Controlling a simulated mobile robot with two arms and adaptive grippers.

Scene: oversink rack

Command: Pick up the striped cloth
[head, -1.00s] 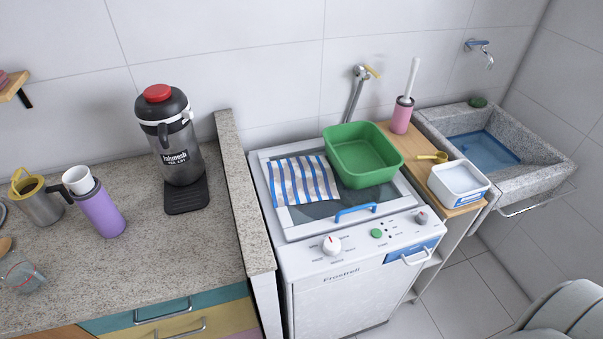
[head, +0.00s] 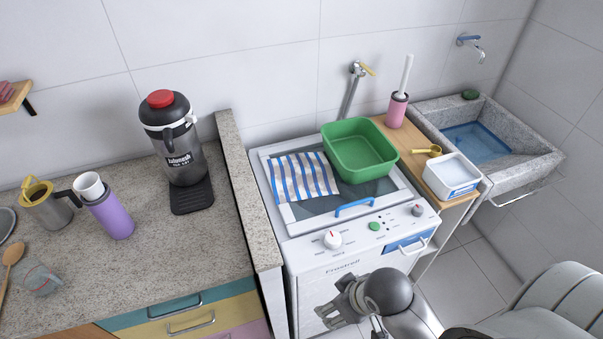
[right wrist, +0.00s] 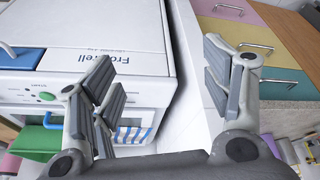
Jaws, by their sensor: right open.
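The striped cloth (head: 302,177), white with blue and tan stripes, lies flat on the left part of the washing machine lid (head: 375,188). Part of it also shows in the right wrist view (right wrist: 134,134), beyond the gripper. My right gripper (head: 338,305) is in front of the machine, below its control panel, and well apart from the cloth. In the right wrist view its fingers (right wrist: 165,75) are spread wide and hold nothing. My left gripper is in neither view.
A green basin (head: 358,152) stands on the lid beside the cloth. The lid's blue handle (head: 355,207) is at its front edge. A raised stone ledge (head: 245,190) borders the machine on the left. A white tub (head: 452,176) and yellow scoop (head: 428,151) sit to the right.

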